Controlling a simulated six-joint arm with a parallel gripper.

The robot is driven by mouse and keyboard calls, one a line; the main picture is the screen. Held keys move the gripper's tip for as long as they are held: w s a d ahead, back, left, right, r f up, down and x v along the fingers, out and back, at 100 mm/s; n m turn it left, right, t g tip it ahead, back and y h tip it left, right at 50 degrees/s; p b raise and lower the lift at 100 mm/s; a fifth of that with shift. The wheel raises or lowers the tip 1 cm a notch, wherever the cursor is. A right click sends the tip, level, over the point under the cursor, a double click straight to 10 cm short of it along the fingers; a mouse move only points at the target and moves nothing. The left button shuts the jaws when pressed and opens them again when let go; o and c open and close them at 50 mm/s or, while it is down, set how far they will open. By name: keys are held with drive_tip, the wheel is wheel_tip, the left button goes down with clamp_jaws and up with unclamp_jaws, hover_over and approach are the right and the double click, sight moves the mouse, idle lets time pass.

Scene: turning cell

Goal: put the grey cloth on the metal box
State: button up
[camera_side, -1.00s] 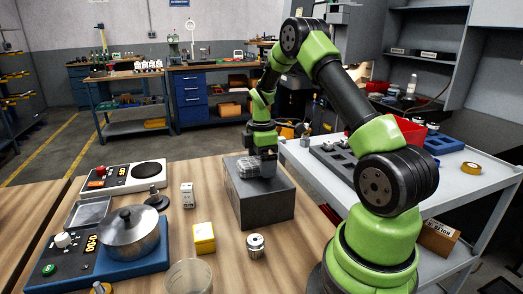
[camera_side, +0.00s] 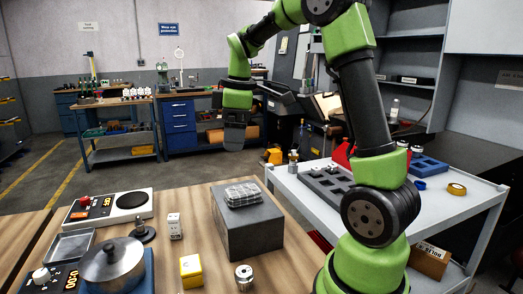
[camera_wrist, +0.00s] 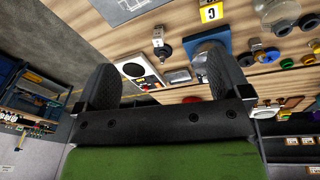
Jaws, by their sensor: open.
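The grey checked cloth (camera_side: 242,194) lies folded on top of the dark metal box (camera_side: 250,229), towards its far left part, in the side view. The box stands on the wooden table. My gripper (camera_side: 234,138) is raised well above and behind the box, apart from the cloth, pointing down. In the wrist view my gripper (camera_wrist: 165,85) shows two dark fingers spread wide with nothing between them. The cloth is not clearly visible in the wrist view.
A steel pot (camera_side: 113,262) stands on a blue scale at the front left. A white hotplate unit (camera_side: 110,206), a yellow box (camera_side: 191,271) and a small metal cylinder (camera_side: 244,277) are on the table. A grey cart (camera_side: 300,196) stands right of the box.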

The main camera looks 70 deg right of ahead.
drive_tip(key=s+a+r+m+t+y, duration=0.2)
drive_tip(key=s+a+m+t, duration=0.3)
drive_tip(key=s+a+m, duration=0.4)
drive_tip(key=s+a+r, duration=0.1)
drive_tip(key=s+a, duration=0.4)
drive_tip(key=a, duration=0.3)
drive_tip(key=shift+m, duration=0.4)
